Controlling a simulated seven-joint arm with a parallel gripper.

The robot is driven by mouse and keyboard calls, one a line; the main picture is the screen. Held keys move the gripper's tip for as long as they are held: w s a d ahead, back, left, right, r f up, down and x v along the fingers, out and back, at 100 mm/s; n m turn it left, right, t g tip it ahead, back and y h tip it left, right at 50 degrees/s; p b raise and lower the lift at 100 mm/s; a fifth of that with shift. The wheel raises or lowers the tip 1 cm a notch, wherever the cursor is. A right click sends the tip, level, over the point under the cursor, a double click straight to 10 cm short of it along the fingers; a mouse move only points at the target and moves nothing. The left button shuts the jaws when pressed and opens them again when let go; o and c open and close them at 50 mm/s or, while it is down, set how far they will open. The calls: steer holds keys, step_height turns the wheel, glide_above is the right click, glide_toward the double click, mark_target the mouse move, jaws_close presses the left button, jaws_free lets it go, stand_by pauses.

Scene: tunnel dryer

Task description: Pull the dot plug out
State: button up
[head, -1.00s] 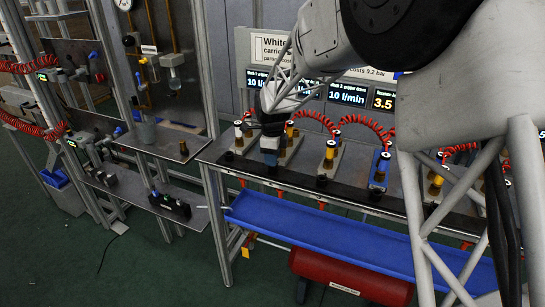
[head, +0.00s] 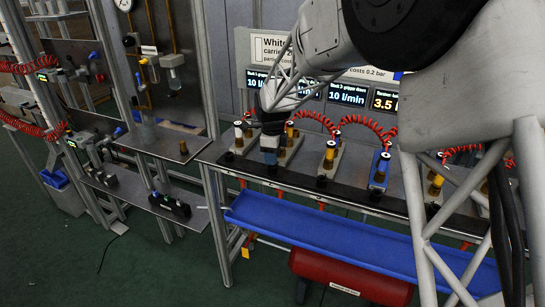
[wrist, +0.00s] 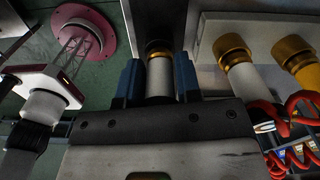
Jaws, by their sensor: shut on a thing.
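My gripper (wrist: 159,82) has two blue fingers, shut on a pale cylindrical plug (wrist: 160,78) with a dark and brass end in the wrist view. I take this as the dot plug, but no dot mark can be made out. In the head view my gripper (head: 270,158) points down at the left end of the bench, over its black front strip. The plug is hidden there. I cannot tell whether its end is still seated.
More fittings line the bench (head: 330,155) to the right. A blue tray (head: 320,235) hangs below the front edge.

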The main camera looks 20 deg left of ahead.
steer(key=shift+r, duration=0.7)
stand_by(1.0)
steer(key=shift+r, duration=0.65)
steer(key=shift+r, duration=0.1)
steer(key=shift+r, duration=2)
